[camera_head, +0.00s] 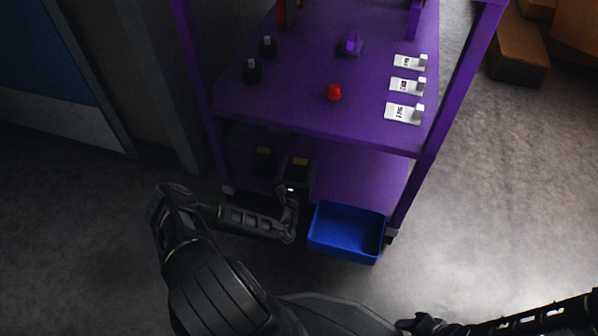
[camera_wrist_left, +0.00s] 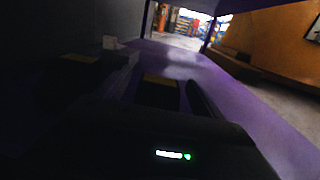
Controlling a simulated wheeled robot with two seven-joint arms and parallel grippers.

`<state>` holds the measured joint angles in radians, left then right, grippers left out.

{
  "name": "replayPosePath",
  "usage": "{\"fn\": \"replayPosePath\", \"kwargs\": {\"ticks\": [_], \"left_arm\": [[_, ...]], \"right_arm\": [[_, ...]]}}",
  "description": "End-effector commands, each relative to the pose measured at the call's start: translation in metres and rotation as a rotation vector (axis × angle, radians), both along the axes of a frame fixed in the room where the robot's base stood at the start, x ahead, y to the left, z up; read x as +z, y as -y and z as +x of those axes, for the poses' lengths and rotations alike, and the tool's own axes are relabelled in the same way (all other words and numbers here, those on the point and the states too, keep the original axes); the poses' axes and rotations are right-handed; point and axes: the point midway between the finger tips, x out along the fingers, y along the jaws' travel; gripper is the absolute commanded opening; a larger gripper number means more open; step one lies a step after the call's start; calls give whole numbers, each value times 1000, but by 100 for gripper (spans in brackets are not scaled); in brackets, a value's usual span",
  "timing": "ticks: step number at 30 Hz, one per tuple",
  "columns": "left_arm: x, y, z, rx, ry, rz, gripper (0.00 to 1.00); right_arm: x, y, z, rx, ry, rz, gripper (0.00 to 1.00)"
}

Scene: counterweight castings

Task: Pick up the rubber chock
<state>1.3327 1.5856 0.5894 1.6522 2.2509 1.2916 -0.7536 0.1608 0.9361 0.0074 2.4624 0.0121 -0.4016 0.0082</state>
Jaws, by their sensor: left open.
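Two dark blocks with yellow-orange tops sit on the lower purple shelf (camera_head: 345,182). They look like rubber chocks, though their shape is hard to make out in the shadow. The right one (camera_head: 300,161) is just beyond my left gripper (camera_head: 297,178); the other dark block (camera_head: 263,153) is to its left. In the left wrist view, my left gripper (camera_wrist_left: 162,88) is open, with the near chock (camera_wrist_left: 160,79) showing between its fingers. Contact cannot be told. The other block (camera_wrist_left: 80,59) is dim at left. My right gripper (camera_head: 422,325) is low at the bottom edge, its jaws unclear.
The upper purple shelf (camera_head: 300,110) overhangs the lower one. It carries a red ball (camera_head: 333,92), dark weights (camera_head: 252,70), a purple item (camera_head: 350,46) and white cards (camera_head: 404,112). A blue bin (camera_head: 346,250) stands right of my left gripper. Cardboard boxes (camera_head: 518,55) are at far right.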

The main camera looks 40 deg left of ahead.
Motion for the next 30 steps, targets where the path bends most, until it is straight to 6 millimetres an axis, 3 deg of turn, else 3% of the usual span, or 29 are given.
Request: {"fn": "replayPosePath", "kwargs": {"ticks": [2, 30], "left_arm": [[0, 0, 0, 0, 0, 0, 77], [0, 0, 0, 0, 0, 0, 0]], "right_arm": [[0, 0, 0, 0, 0, 0, 36], [0, 0, 0, 0, 0, 0, 36]]}}
